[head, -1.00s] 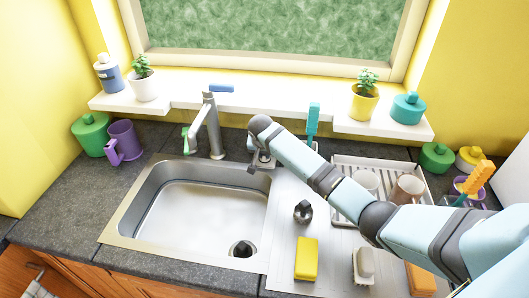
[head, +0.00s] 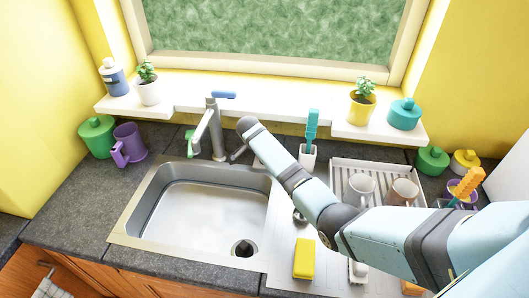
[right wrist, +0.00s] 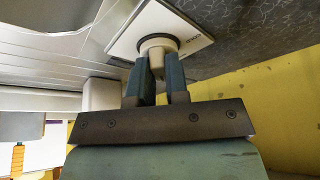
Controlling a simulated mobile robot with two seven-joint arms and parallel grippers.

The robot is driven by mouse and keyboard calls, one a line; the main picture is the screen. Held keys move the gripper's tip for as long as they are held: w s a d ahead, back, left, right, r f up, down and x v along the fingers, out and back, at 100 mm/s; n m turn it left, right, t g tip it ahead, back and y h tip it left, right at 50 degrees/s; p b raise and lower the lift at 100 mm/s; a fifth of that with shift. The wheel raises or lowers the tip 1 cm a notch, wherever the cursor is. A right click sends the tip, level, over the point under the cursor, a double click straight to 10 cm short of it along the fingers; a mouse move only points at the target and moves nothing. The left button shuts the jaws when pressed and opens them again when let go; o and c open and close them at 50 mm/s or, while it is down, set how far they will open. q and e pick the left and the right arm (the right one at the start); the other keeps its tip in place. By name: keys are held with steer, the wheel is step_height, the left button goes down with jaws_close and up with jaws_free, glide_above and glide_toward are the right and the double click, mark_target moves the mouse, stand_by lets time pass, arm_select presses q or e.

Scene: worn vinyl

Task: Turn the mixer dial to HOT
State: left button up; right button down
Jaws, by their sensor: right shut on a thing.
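The mixer dial (right wrist: 157,42) is a pale round knob on a white square plate (right wrist: 128,36) in the right wrist view. In the head view my right arm reaches in from the right to just right of the tap (head: 212,130). There the wrist hides the dial, and only a dark bit of the gripper (head: 238,155) shows. My left gripper is not in view.
The steel sink (head: 195,215) lies left of my arm. A yellow sponge (head: 304,258) and a dish rack (head: 345,168) with mugs are close to or under my forearm. A teal brush (head: 312,125) stands in a holder beside my wrist. A shelf with plants runs along the window.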

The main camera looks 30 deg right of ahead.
steer(key=shift+f+m+g+b, duration=0.15)
steer(key=shift+m+g, duration=0.2)
steer(key=shift+m, duration=0.55)
steer(key=shift+m+g+b, duration=0.15)
steer(key=shift+m+g, duration=0.2)
steer(key=shift+m, duration=0.55)
steer(key=c, duration=1.1)
jaws_free()
steer(key=shift+w+d, duration=0.1)
